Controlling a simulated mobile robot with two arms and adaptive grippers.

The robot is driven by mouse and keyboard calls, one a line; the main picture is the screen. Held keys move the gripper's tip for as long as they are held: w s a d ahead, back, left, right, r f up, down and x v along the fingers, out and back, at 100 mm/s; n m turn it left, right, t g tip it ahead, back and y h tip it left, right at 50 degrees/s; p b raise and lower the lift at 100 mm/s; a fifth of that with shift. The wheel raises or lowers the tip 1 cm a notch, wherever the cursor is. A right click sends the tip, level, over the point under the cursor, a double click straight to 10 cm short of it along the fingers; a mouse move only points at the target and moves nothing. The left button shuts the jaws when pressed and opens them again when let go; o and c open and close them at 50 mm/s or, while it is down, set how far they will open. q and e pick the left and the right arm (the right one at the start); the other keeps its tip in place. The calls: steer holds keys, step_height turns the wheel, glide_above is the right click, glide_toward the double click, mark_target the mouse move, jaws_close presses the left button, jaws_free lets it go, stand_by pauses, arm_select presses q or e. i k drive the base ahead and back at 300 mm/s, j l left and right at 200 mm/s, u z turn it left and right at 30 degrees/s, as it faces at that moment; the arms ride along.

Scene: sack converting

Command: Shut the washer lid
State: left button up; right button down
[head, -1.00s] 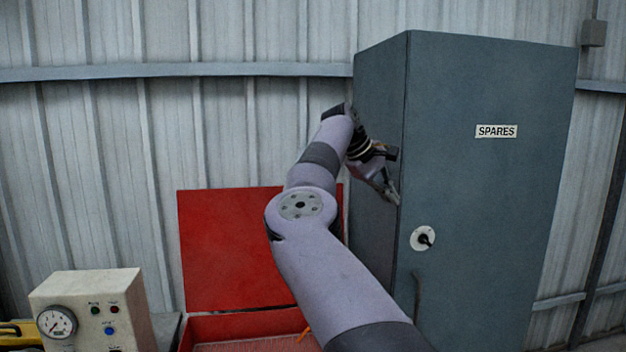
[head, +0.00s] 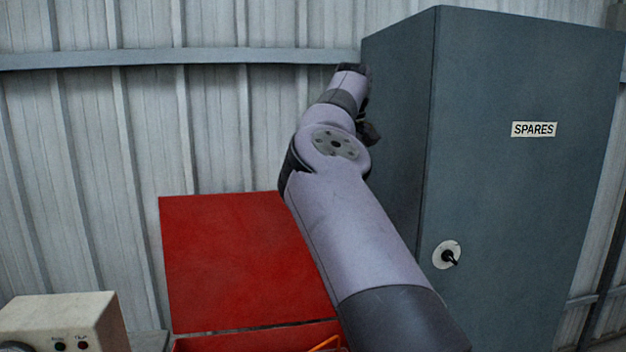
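The red washer lid (head: 240,260) stands raised behind the red washer body (head: 255,340), leaning back near the metal wall. Only the top of the body shows at the bottom edge, with something orange in its opening. My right arm comes in from the bottom right and reaches up past the lid's right side, covering part of its right edge. My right gripper (head: 369,130) is mostly hidden behind the arm, above and to the right of the lid, close to the cabinet's side; its fingers cannot be made out. My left gripper is not in view.
A tall grey-green cabinet (head: 525,200) marked SPARES stands right of the washer, close to my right arm. A cream control box (head: 85,325) with a gauge and buttons is at the lower left. The corrugated wall (head: 215,130) closes off the back.

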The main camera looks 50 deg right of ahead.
mark_target(233, 260)
steer(key=i+l, duration=0.4)
steer(key=l, duration=0.15)
steer(key=i+l, duration=0.45)
